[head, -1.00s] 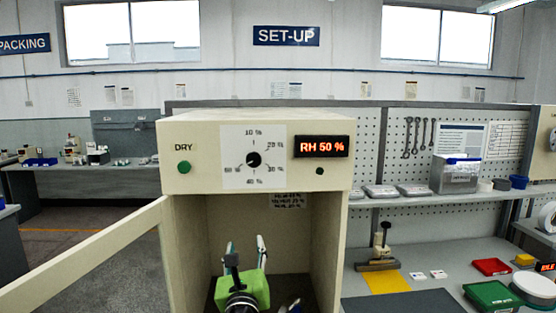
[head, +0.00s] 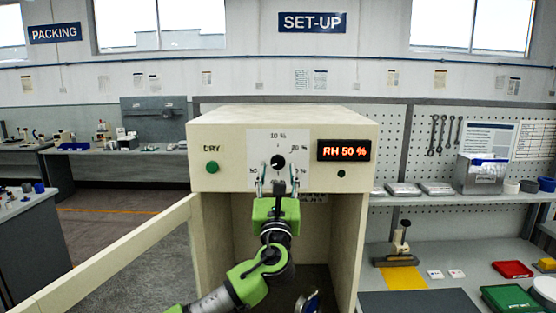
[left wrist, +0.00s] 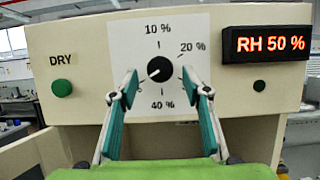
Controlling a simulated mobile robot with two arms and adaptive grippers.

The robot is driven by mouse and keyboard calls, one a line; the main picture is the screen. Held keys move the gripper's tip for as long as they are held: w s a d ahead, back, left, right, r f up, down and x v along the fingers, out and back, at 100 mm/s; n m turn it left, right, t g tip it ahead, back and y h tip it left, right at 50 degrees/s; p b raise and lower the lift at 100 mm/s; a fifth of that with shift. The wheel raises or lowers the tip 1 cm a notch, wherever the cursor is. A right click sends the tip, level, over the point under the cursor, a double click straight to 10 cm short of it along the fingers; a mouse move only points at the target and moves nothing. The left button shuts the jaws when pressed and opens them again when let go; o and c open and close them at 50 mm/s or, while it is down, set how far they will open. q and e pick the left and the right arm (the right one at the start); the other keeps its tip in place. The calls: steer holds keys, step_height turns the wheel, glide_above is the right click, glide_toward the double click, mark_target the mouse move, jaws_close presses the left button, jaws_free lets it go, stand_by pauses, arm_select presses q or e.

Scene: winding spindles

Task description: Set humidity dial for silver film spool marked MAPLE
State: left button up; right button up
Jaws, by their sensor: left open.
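The black humidity dial (head: 277,162) sits on a white scale plate on the dry cabinet's (head: 228,130) front. In the left wrist view the dial (left wrist: 160,69) shows between my fingers, with 10 %, 20 % and 40 % readable; my fingers cover other marks. The red display (head: 344,150) reads RH 50 %. My left gripper (head: 278,179) is open and empty, its fingertips just below and either side of the dial, apparently not touching it. A round silver and blue thing (head: 308,302), perhaps a spool, shows low in the cabinet; no MAPLE mark is readable. My right gripper is out of view.
The cabinet door (head: 115,257) stands open to the left. A green DRY button (head: 212,167) is left of the dial. A card (head: 315,198) inside the cabinet is partly hidden. A workbench with a red tray (head: 512,269) is at the right.

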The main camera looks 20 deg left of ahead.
mark_target(278, 162)
arm_select(q)
steer(key=shift+p+x, duration=0.35)
steer(key=shift+x, duration=0.95)
steer(key=c, duration=1.1)
